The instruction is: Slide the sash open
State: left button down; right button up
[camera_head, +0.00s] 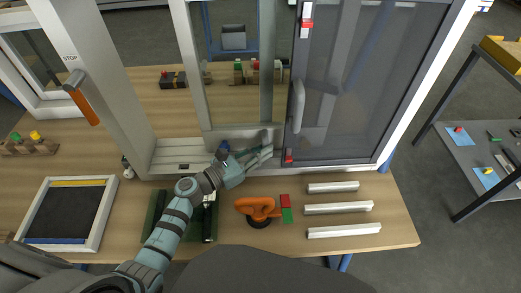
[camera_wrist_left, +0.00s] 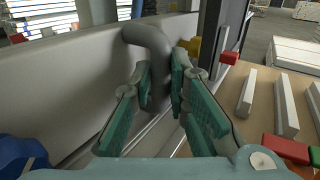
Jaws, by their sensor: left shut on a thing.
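The window frame stands on the wooden table. Its light grey sash (camera_head: 190,65) shows at left of centre and a dark-framed sash (camera_head: 370,90) at right. My left gripper (camera_head: 266,151) is low at the front of the frame, near the bottom corner of the light sash. In the left wrist view, its green-padded fingers (camera_wrist_left: 165,90) are shut on a curved grey handle (camera_wrist_left: 150,38) on a light grey rail. The gripper hides this handle in the head view. Another grey handle (camera_head: 298,105) is on the dark sash's left side. My right gripper is not in view.
An orange-handled suction cup (camera_head: 258,208), red and green blocks (camera_head: 286,208) and several white bars (camera_head: 338,208) lie in front of the frame. A dark framed panel (camera_head: 66,212) lies at left. An orange handle marked STOP (camera_head: 84,102) is on the left post.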

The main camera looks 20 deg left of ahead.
pick_arm(q)
jog(key=shift+s+a, duration=0.1)
jog(key=c, duration=1.5)
grip_release()
jog(key=shift+a, duration=0.2)
jog(key=shift+c, duration=0.2)
jog(key=shift+d, duration=0.1)
jog(key=shift+s, duration=0.15)
jog(key=v, duration=1.1)
jog(key=shift+s+a, duration=0.25)
jog(key=shift+a, duration=0.1)
